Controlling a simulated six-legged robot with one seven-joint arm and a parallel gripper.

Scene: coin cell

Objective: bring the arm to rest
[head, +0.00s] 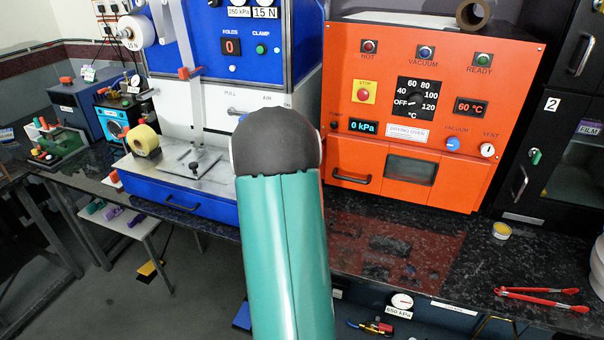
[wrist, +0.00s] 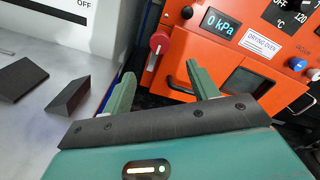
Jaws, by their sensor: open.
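My arm (head: 283,240) rises in the middle of the head view, a green link with a dark rounded joint at its top. It hides part of the blue and white machine and the counter behind it. My gripper (wrist: 160,92) shows in the wrist view with its two green fingers apart and nothing between them. The fingers point toward the orange drying oven (wrist: 240,45), near a red knob. I cannot tell the exact gap to the oven. The gripper itself is hidden in the head view.
The orange oven (head: 420,185) and the blue machine (head: 225,75) stand on the dark counter. Red-handled tongs (head: 540,294) and a small yellow-topped tin (head: 502,230) lie at right. A yellow roll (head: 145,140) sits at left. The counter before the oven (head: 390,250) looks clear.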

